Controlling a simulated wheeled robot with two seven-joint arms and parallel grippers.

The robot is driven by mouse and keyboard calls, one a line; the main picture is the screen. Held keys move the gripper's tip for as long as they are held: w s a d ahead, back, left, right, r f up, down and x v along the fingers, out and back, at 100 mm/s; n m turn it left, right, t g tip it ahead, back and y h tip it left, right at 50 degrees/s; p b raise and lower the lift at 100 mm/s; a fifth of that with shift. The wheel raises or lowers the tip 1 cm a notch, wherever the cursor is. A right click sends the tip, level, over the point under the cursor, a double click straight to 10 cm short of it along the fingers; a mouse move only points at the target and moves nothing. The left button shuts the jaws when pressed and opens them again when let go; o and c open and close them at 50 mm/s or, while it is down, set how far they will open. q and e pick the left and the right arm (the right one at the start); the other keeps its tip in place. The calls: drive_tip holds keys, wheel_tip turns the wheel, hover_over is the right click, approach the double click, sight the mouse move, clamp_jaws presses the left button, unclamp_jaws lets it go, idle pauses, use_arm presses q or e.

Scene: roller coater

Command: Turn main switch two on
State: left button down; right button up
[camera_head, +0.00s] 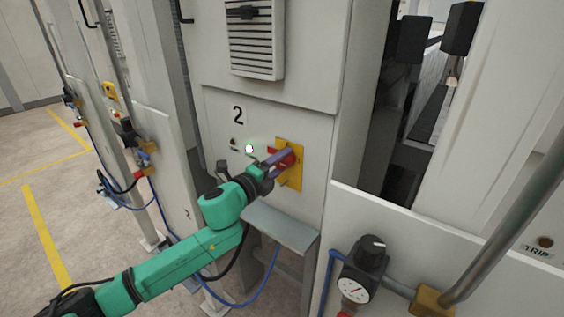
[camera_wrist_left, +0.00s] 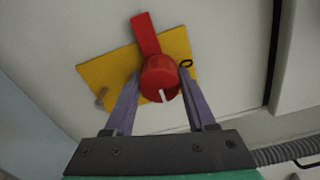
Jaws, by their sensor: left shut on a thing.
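Main switch two is a red rotary handle (camera_head: 288,154) on a yellow plate (camera_head: 294,181), set in the white panel below and right of the black number 2 (camera_head: 238,115). My left gripper (camera_head: 281,158) reaches it with its purple fingers. In the left wrist view the red handle (camera_wrist_left: 147,36) points up and slightly left, with a white mark on its round hub. The yellow plate (camera_wrist_left: 178,43) looks tilted there. My left gripper (camera_wrist_left: 160,80) is shut on the hub, one finger on each side. My right gripper is out of view.
A lamp (camera_head: 249,149) glows pale green-white left of the switch, beside a small dark red button (camera_head: 233,141). A grey shelf (camera_head: 281,228) juts out below. A pressure gauge (camera_head: 354,288) and metal pipe stand at the lower right. Floor is open at left.

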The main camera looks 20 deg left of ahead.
use_arm(q)
drive_tip(key=shift+f, duration=0.1)
drive_tip(key=shift+c, duration=1.1)
unclamp_jaws()
drive_tip(key=shift+a, duration=0.1)
drive_tip(key=b+v, duration=0.6)
drive_tip(key=v, duration=0.8)
drive_tip(key=shift+s, duration=0.3)
